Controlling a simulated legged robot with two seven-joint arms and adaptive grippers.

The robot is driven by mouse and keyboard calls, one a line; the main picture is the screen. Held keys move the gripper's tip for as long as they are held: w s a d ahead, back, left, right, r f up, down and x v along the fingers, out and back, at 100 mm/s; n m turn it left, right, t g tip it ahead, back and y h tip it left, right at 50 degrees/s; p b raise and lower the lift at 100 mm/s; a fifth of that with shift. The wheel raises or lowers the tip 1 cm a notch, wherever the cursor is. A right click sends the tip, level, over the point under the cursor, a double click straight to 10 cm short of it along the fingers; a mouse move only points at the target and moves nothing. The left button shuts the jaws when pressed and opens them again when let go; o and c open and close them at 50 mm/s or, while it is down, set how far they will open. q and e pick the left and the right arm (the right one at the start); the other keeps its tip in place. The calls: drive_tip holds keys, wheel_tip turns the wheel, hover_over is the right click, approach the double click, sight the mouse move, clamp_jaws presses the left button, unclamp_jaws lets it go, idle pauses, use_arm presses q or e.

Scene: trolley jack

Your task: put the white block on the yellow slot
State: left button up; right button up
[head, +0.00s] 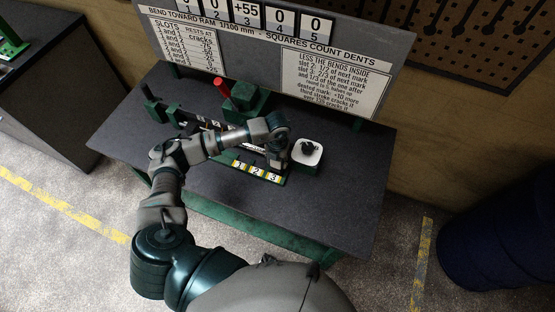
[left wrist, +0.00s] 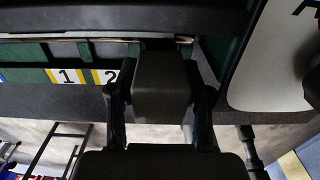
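In the left wrist view a block (left wrist: 162,88), grey in the shade, sits between the two fingers of my left gripper (left wrist: 161,105), which lie close against its sides. I cannot tell its true colour there. In the head view my left gripper (head: 277,155) is low over the bench, beside the right end of the numbered strip (head: 256,171). The strip has yellow-edged white labels 1, 2 and 3; labels 1 and 2 also show in the left wrist view (left wrist: 82,76). Which slot counts as the yellow one is unclear. My right gripper is out of view.
A white rounded box (head: 314,158) with a black part on top stands just right of my left gripper. A green jack (head: 243,103) and red handle (head: 222,86) are behind my arm. A sign board (head: 270,45) closes the back. The bench's right side is clear.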

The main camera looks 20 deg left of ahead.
use_arm(q)
drive_tip(key=shift+o, duration=0.6)
wheel_tip(320, 180, up, 12)
drive_tip(key=shift+r+b, duration=0.1)
drive_tip(key=shift+b, duration=0.35)
